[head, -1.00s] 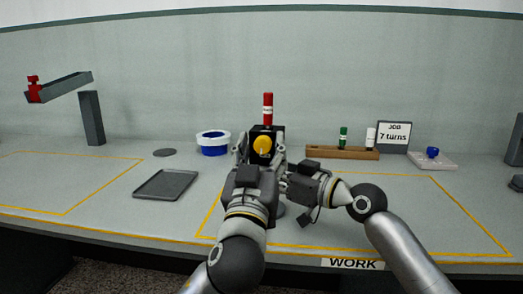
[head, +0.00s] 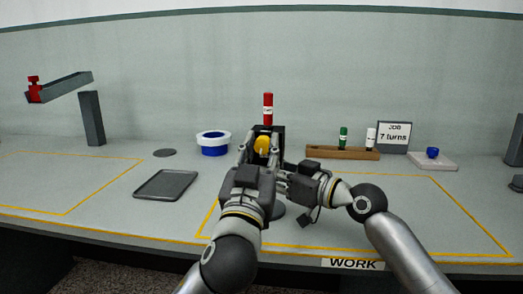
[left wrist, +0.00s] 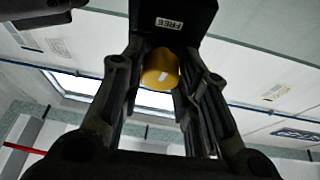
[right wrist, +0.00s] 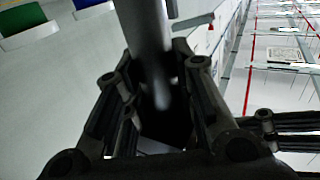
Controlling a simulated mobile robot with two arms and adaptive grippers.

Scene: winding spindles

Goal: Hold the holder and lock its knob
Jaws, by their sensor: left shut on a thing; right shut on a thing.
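The holder (head: 277,131) is a dark block on a stand, with a red spindle (head: 267,108) upright on top. Its yellow knob (head: 261,144) faces me. My left gripper (head: 260,150) is shut on the knob; the left wrist view shows the knob (left wrist: 159,72) between the fingers, with a short white mark. Above it, the holder (left wrist: 185,16) bears a "FREE" label. My right gripper (head: 285,182) is lower, beside the left one. In the right wrist view it is shut on the holder's grey post (right wrist: 146,40). My grippers hide most of the post in the head view.
A grey tray (head: 166,185) and a blue-and-white ring (head: 213,144) lie left of the holder. A wooden rack (head: 342,153) with small spools, a "7 turns" sign (head: 394,137) and a pad with a blue item (head: 433,160) stand right. The table's front right is mostly clear.

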